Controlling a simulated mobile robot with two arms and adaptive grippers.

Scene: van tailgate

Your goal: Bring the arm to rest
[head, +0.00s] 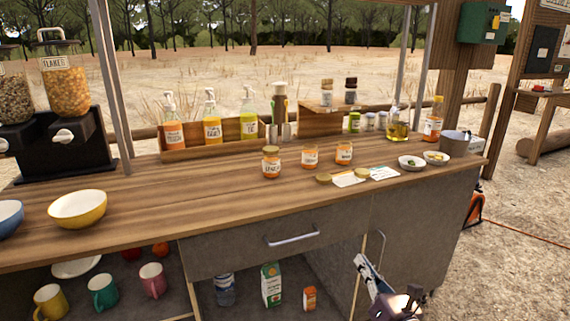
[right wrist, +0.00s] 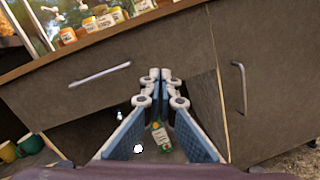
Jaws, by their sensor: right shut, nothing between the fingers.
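My right gripper (head: 362,262) shows low in the head view, in front of the counter's cabinet front and right of the drawer. Its fingers are shut with nothing between them. In the right wrist view the two fingers (right wrist: 160,75) meet at their tips in front of the grey drawer front (right wrist: 75,88). The gripper is below the level of the wooden counter top (head: 215,190). It appears apart from the counter. My left gripper is not in view.
A drawer handle (head: 291,239) and a cabinet door handle (right wrist: 240,88) stick out near the gripper. The open shelf below holds a carton (head: 271,285) and mugs (head: 103,292). Jars (head: 271,162) and bowls (head: 77,209) stand on top. Open ground lies at the right.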

